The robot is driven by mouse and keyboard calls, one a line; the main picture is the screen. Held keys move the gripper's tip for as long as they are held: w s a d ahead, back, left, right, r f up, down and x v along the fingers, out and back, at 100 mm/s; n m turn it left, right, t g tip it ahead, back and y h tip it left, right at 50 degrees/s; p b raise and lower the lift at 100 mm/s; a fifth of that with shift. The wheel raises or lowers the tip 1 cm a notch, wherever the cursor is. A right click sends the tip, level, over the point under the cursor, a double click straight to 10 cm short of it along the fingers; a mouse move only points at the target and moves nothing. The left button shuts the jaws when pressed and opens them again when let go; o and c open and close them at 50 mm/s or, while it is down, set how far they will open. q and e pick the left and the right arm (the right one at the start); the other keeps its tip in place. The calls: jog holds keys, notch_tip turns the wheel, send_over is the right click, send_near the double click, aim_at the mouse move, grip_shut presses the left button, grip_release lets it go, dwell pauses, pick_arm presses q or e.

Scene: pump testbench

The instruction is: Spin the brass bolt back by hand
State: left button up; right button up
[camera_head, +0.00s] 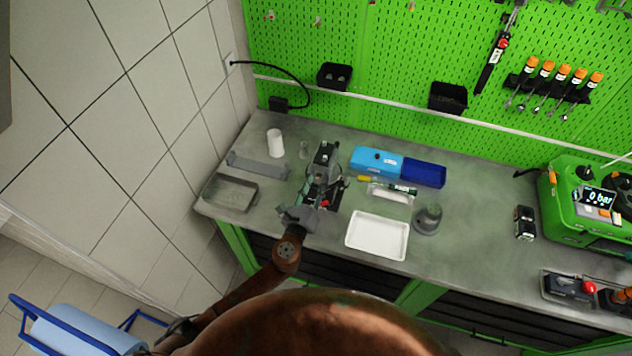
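My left arm reaches up from the bottom left to the workbench. My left gripper (313,193) is at the near side of a dark grey and black device (325,156) that stands on the bench. The gripper's fingers blend with the dark parts there, so I cannot tell whether they are open or shut, or whether they touch anything. I cannot make out the brass bolt; it is too small or hidden by the gripper and the device. My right gripper is not in view.
A white tray (377,236) and a grey round part (428,218) stand right of the gripper. A blue box (376,161) lies behind, a grey tray (231,193) and white cylinder (275,143) left. A green pump unit (566,207) is far right.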

pick_arm(q)
jog(key=shift+c, duration=0.4)
grip_shut()
jog(key=shift+f+n, duration=0.1)
jog(key=shift+n, duration=0.3)
jog(key=n+b, duration=0.2)
jog(key=shift+n, duration=0.4)
jog(key=n+b, duration=0.1)
jog(key=n, duration=0.3)
jog(key=shift+n, duration=0.3)
jog(key=n+b, duration=0.1)
jog(key=n, duration=0.9)
jog(key=shift+n, duration=0.5)
